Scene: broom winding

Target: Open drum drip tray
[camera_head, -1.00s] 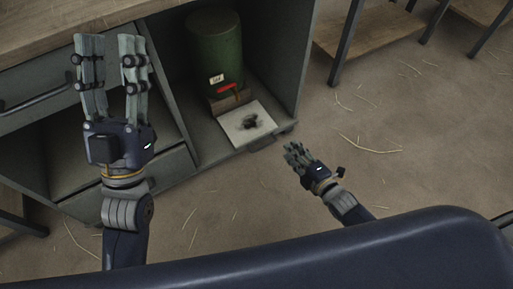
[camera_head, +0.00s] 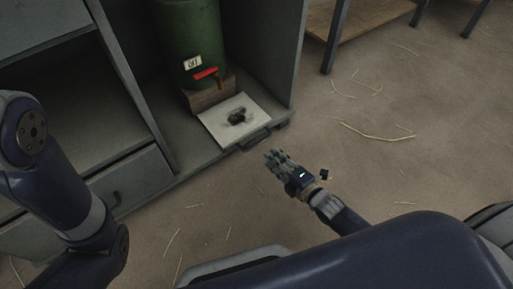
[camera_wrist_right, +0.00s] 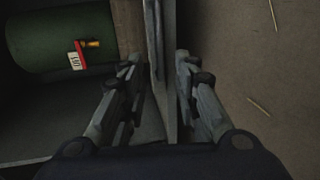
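The drip tray (camera_head: 219,126) is a pale flat tray with a dark stain, low in the grey cabinet in front of the green drum (camera_head: 186,32). Its dark handle (camera_head: 256,138) is at the front edge. My right gripper (camera_head: 274,158) is just in front of and to the right of the handle, fingers pointing at it, apart from it in the head view. In the right wrist view the gripper (camera_wrist_right: 158,63) is open, with a grey plate, seen edge-on, between its fingers; contact cannot be told. My left gripper is out of view; only my left arm shows.
The drum has a red tap (camera_head: 206,73) and stands on a wooden block (camera_head: 211,95). The cabinet's right side wall (camera_head: 276,55) rises beside the tray. A wooden shelf with dark legs (camera_head: 334,38) stands behind on the right. The floor (camera_head: 375,160) in front is open, with scattered straw.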

